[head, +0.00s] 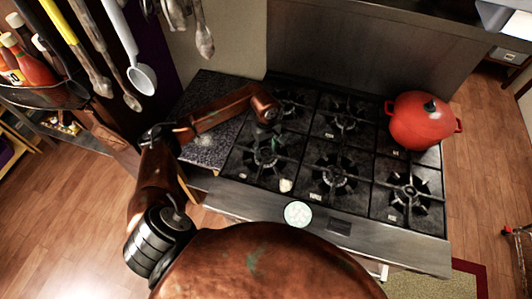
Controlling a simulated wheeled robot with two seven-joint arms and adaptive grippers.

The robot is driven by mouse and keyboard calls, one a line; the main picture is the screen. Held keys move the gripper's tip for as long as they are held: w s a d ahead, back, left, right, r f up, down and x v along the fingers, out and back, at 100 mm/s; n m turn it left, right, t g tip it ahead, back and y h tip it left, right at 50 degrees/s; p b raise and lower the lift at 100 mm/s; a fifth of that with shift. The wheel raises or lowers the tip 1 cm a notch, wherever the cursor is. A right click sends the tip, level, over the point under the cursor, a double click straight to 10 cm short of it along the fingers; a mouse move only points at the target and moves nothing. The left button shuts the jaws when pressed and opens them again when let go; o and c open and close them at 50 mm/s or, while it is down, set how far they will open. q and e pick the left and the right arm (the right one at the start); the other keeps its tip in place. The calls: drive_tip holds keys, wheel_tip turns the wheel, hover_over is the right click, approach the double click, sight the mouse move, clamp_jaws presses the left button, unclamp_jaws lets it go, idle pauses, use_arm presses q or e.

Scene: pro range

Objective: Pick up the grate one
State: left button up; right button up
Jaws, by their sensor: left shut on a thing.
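A black stove (368,165) with several dark grates over its burners stands ahead of me. My left gripper (271,124) is over the left side of the stove, shut on the front-left grate (262,160). The jaws and their contact with the bars are small and dark, so the exact grip is hard to see. I cannot tell whether this grate is raised; it looks about level with the others. Small pale labels sit by the burners, too small to read. My right gripper is not in view.
A red lidded pot (421,121) stands on the back-right burner. A speckled counter (208,120) adjoins the stove's left side. A pale round disc (298,213) lies at the stove's front edge. Utensils (130,50) hang at upper left, near a basket of bottles (35,70).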

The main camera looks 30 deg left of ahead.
use_arm(q)
drive_tip(key=c, duration=0.4)
wheel_tip(320, 180, up, 8)
drive_tip(key=p, duration=0.3)
drive_tip(key=shift+f, duration=0.2)
drive_tip(key=shift+c, duration=0.2)
drive_tip(key=shift+r, duration=0.25)
drive_tip(key=shift+d, duration=0.1)
